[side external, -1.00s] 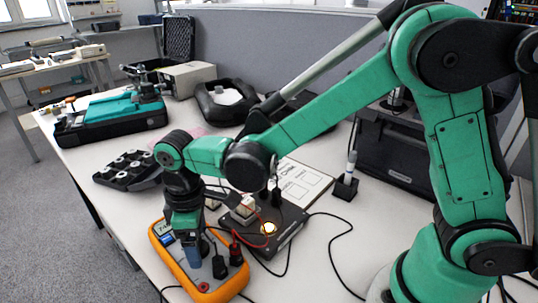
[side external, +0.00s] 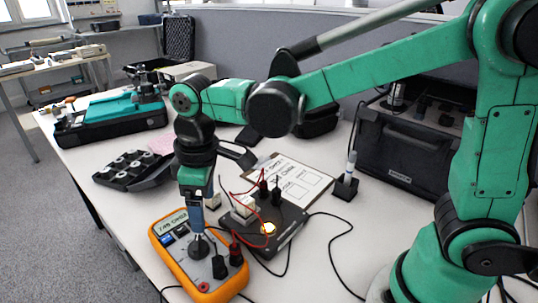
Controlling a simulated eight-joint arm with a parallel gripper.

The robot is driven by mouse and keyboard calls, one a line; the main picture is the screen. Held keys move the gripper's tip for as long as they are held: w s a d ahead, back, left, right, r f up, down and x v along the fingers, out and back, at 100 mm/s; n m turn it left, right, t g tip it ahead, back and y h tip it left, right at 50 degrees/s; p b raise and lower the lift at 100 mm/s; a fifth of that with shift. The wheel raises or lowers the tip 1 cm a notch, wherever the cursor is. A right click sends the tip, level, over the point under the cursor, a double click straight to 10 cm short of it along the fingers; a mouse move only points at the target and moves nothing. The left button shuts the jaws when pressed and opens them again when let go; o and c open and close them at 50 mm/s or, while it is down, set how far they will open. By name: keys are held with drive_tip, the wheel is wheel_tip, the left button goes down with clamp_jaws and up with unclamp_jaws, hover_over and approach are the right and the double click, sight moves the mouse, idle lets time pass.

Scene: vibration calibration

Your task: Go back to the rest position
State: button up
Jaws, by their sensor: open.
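My gripper (side external: 197,226) is open and points down over the orange multimeter (side external: 163,262). Its fingertips are just above or at the round dial (side external: 198,248); I cannot tell whether they touch it. The multimeter lies on the table at the front left, with a lit display (side external: 172,221) at its top edge. Black and red plugs (side external: 236,254) stand in its lower right part. My arm reaches in from the right.
A black test box (side external: 270,240) with a glowing lamp and loose red and black cables stands right of the multimeter. Behind it lie a clipboard (side external: 300,182) and a pen in a stand (side external: 349,176). A black tray (side external: 133,168) and a teal-topped device (side external: 110,110) sit to the left.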

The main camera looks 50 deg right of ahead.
drive_tip(key=s+d+r+m+t, duration=0.1)
drive_tip(key=s+d+m+t, duration=0.1)
drive_tip(key=d, duration=0.4)
drive_tip(key=s+d+r+m+t, duration=0.1)
drive_tip(key=s+d+m+t, duration=0.2)
drive_tip(key=d+m, duration=0.3)
drive_tip(key=shift+s+t, duration=0.35)
drive_tip(key=shift+t, duration=0.25)
